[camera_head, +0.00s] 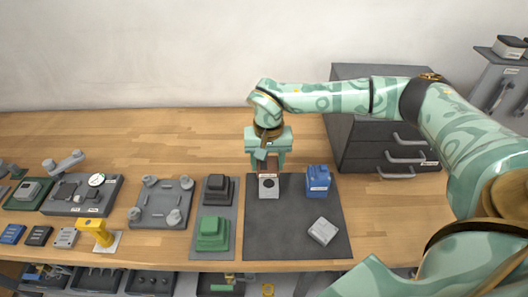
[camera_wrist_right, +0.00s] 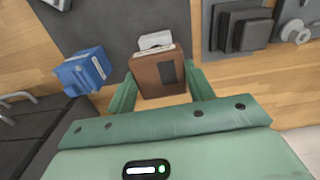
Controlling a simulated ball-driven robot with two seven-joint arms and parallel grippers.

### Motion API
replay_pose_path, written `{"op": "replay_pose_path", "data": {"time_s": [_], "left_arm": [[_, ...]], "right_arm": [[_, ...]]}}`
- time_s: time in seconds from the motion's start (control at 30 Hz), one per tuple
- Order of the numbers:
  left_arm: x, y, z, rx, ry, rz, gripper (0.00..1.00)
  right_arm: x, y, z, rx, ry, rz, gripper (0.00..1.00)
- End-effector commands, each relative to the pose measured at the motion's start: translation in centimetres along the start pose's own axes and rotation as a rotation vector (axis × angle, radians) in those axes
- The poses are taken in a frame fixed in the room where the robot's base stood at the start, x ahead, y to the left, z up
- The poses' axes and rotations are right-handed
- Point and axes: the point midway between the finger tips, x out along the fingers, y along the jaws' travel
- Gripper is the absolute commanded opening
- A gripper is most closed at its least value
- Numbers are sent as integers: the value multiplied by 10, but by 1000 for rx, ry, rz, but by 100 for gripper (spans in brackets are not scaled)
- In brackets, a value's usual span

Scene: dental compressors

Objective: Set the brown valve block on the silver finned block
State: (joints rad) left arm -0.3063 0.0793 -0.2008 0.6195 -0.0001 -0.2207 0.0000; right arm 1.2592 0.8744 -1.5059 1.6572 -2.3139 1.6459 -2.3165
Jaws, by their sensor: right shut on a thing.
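My right gripper (camera_head: 267,165) is shut on the brown valve block (camera_wrist_right: 158,72), which sits between its two fingers in the right wrist view. In the head view only a narrow strip of the brown block (camera_head: 268,168) shows below the gripper. A light grey block with a dark round spot (camera_head: 268,187) stands on the dark mat just in front of it, and also shows beyond the brown block (camera_wrist_right: 155,40). I cannot tell whether the two touch. A second silver-grey block (camera_head: 322,231) lies turned at the mat's front right. Fins are too small to make out on either. My left gripper is out of view.
A blue block (camera_head: 317,180) stands on the dark mat (camera_head: 280,235), right of the gripper. A grey drawer cabinet (camera_head: 365,145) stands behind right. Left of the mat, a grey tray (camera_head: 212,248) holds a green (camera_head: 212,232) and a dark stepped block (camera_head: 216,189). The mat's front middle is clear.

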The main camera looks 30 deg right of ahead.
Motion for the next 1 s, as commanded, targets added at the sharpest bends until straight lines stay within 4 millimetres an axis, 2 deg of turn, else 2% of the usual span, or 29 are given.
{"op": "replay_pose_path", "data": {"time_s": [0.07, 0.2, 0.63, 1.0], "left_arm": [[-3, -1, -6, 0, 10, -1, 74], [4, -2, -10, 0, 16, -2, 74], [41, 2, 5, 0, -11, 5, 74], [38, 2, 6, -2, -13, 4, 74]], "right_arm": [[4, 4, -6, 26, 1, 4, 24], [12, 4, -7, 30, 1, 5, 24], [51, 5, -7, 29, -1, 6, 24], [52, 4, -7, 29, 2, 4, 24]]}}
